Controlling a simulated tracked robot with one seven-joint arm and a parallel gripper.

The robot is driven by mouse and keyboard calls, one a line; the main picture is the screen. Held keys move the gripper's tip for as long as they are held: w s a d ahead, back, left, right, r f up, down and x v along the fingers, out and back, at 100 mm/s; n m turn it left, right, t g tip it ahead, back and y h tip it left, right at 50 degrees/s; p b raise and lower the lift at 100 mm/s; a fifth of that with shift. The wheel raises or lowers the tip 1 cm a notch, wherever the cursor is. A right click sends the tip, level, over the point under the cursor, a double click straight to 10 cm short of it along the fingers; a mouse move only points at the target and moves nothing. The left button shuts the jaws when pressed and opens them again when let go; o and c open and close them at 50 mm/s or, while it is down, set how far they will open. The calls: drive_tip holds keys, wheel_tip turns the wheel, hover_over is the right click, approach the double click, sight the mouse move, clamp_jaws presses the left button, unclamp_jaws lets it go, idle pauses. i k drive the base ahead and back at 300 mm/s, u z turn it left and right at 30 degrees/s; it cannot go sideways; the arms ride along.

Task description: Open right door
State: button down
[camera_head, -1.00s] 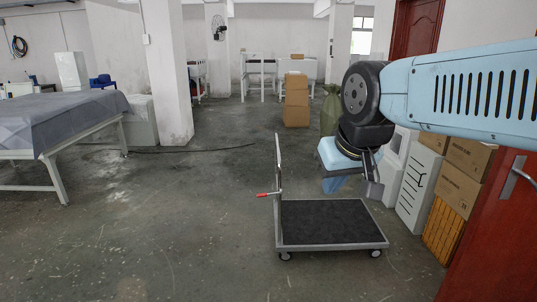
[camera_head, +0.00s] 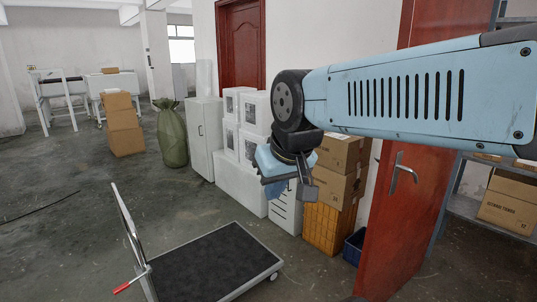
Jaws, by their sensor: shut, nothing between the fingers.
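A red door (camera_head: 385,225) with a metal lever handle (camera_head: 403,172) stands at the right, below and beyond my arm. Its panel is at an angle to the wall, and a room with shelves shows past its right edge. My arm crosses in front of its upper part. A second red door (camera_head: 240,45) is in the back wall and looks shut. My gripper (camera_head: 289,190) points downward left of the near door's handle, apart from it. It is shut and empty.
A flat trolley (camera_head: 215,262) with an upright handle stands at lower left. Cardboard boxes (camera_head: 335,185), an orange crate (camera_head: 328,226) and a blue bin (camera_head: 354,246) stand left of the near door.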

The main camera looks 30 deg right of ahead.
sight(404, 214)
drive_tip(key=z, duration=0.4)
drive_tip(key=i, duration=0.8)
drive_tip(key=z, duration=0.8)
drive_tip(key=i, duration=0.3)
drive_tip(key=z, duration=0.1)
drive_tip(key=k, duration=0.9)
drive_tip(key=z, duration=0.2)
drive_tip(key=i, duration=0.9)
drive_tip(key=u, duration=0.1)
